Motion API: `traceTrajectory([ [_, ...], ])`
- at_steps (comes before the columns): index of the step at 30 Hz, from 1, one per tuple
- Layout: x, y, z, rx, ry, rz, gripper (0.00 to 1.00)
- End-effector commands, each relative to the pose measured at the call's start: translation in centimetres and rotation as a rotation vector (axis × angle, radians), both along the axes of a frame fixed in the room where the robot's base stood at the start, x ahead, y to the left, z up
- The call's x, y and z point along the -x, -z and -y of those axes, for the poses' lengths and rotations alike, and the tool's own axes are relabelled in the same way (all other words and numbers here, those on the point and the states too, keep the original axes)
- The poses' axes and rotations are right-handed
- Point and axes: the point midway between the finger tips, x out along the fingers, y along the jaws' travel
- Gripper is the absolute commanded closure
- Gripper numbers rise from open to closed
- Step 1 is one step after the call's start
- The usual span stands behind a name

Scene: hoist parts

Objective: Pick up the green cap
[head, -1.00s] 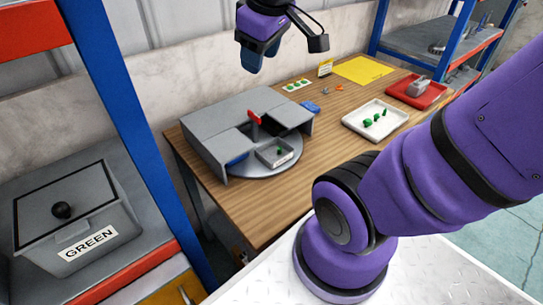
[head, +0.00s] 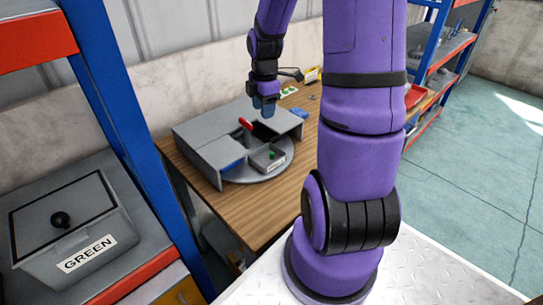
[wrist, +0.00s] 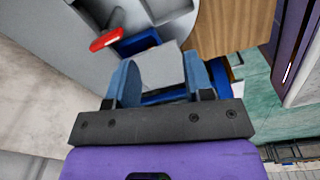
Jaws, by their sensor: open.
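A small green piece (head: 272,155), perhaps the green cap, sits in a small grey bin (head: 259,164) on the round turntable of the grey housing. It is too small to make out its shape. My gripper (head: 263,110) is open and empty, pointing down over the back right part of the housing, behind and above that bin. In the wrist view my two blue fingers (wrist: 160,84) stand apart with a grey surface showing between them. No green piece shows clearly in the wrist view.
The grey housing (head: 207,153) has a red handle (head: 246,124), which also shows in the wrist view (wrist: 107,39). A lidded grey box labelled GREEN (head: 100,258) stands on the left shelf.

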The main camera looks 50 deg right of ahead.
Motion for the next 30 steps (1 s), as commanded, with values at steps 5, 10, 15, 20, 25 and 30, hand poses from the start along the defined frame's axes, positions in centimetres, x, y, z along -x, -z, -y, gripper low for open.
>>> traceTrajectory([
  [5, 0.2, 4.9, 2.8, -0.058, -0.152, -0.020, 0.53],
  [10, 0.4, 7.5, 4.1, -0.088, -0.243, -0.017, 0.53],
  [15, 0.5, 8.9, 4.3, -0.096, -0.271, -0.015, 0.53],
  [20, 0.5, 11.2, 3.9, -0.097, -0.273, -0.017, 0.53],
  [25, 0.5, 13.1, 3.7, -0.096, -0.271, -0.016, 0.53],
  [30, 0.5, 14.0, 3.6, -0.094, -0.271, -0.015, 0.53],
])
